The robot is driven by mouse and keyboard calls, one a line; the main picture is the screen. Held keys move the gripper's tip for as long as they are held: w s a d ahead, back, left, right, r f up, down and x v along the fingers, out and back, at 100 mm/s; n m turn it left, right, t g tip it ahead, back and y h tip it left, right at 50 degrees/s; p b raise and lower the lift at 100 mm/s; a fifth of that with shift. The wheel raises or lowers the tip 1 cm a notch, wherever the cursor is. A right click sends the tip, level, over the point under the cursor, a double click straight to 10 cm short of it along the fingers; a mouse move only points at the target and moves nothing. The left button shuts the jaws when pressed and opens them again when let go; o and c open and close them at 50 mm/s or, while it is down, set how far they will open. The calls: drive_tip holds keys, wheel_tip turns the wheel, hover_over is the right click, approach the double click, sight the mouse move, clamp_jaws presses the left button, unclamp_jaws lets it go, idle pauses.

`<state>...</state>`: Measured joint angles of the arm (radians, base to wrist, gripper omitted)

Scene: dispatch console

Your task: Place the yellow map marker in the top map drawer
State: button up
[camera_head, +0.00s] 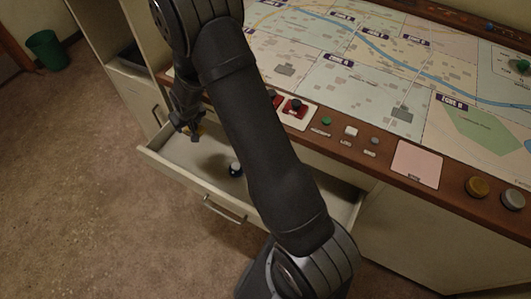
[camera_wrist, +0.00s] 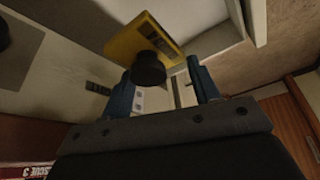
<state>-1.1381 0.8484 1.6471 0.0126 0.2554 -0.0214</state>
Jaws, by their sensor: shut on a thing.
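The yellow map marker (camera_wrist: 130,42) is a flat yellow block with a round black knob (camera_wrist: 149,70), seen close up in the wrist view. My gripper (camera_wrist: 163,86) is shut on it, with blue fingertips on either side of the knob. In the head view my gripper (camera_head: 187,128) is over the left end of the open top map drawer (camera_head: 180,176), and only a bit of yellow (camera_head: 200,128) shows beside it. The drawer is pulled out, pale inside. My arm hides part of its right side. I cannot tell whether the marker touches the drawer floor.
A small black and white knobbed object (camera_head: 235,169) sits in the drawer's middle. The map console (camera_head: 400,150) with buttons and a red switch (camera_head: 292,106) rises behind. A green bin (camera_head: 47,50) stands far left on open carpet.

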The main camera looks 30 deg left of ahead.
sight(199, 152)
wheel_tip(199, 152, down, 16)
drive_tip(key=shift+f, duration=0.25)
idle(0.6)
drive_tip(key=o, duration=1)
drive_tip(key=shift+f, duration=0.1)
drive_tip(key=v, duration=1.2)
